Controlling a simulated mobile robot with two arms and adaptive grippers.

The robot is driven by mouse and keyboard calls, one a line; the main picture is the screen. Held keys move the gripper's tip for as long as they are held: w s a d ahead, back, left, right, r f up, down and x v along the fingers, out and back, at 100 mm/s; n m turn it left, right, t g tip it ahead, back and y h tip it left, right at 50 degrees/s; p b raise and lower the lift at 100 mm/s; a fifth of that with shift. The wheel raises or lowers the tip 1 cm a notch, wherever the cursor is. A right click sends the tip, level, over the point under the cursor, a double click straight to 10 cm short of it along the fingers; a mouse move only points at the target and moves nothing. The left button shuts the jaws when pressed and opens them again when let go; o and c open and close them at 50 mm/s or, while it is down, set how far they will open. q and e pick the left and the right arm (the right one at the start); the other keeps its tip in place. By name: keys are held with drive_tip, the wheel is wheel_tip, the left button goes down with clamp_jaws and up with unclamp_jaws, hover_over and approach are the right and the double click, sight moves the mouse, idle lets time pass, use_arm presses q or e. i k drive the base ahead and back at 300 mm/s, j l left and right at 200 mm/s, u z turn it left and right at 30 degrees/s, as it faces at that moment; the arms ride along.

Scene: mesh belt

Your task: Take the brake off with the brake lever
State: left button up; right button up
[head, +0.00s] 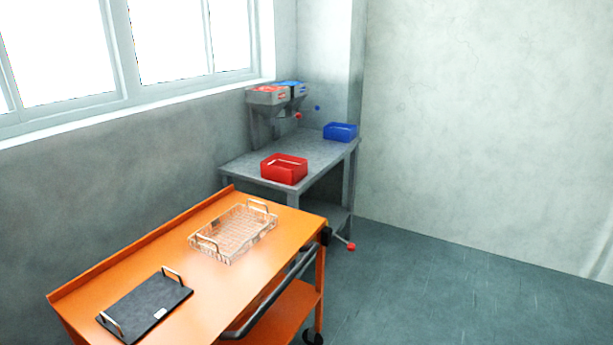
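A lever with a red ball knob (351,246) on a thin rod sticks out to the right from the far right corner of the orange cart (175,225), near a black fitting (325,236). It looks like the brake lever. The rod slopes slightly down towards the knob. Neither of my grippers shows in the head view, and nothing touches the lever.
On the cart lie a wire mesh basket (235,232) and a black handled board (146,306). Behind stands a grey table (312,150) with red (284,169) and blue (340,131) bins. Floor at right is clear.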

sight(351, 246)
drive_tip(key=i+l, duration=0.15)
drive_tip(key=i, duration=0.3)
drive_tip(key=i+l, duration=0.1)
drive_tip(key=i, duration=0.35)
